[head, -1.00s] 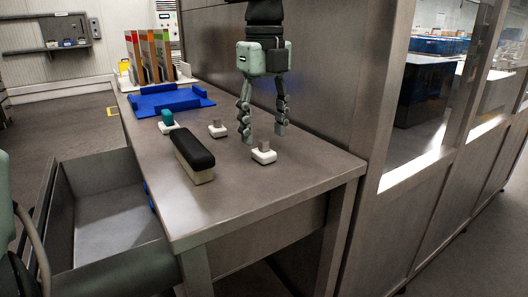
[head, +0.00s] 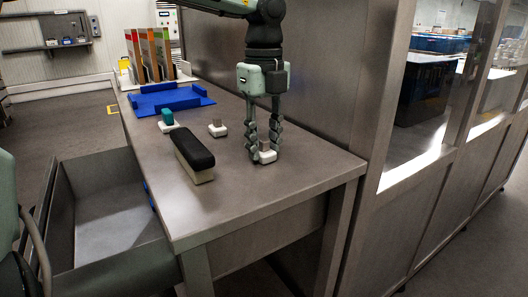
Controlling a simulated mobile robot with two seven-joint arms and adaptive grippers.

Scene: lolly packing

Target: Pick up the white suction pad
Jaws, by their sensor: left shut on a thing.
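A white suction pad (head: 266,157) with a small grey-brown block on top sits near the right end of the metal worktable. My left gripper (head: 262,148) points straight down over it. Its fingers are shut on the pad's upper part, one on each side. The pad's white base shows below the fingertips and appears to be at the table top. My right gripper is not in view.
Another white pad with a grey block (head: 218,130), a white pad with a teal block (head: 168,122) and a black-topped brush-like block (head: 194,152) stand left on the worktable (head: 240,200). A blue tray (head: 170,100) lies behind. An open drawer (head: 100,205) juts out left.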

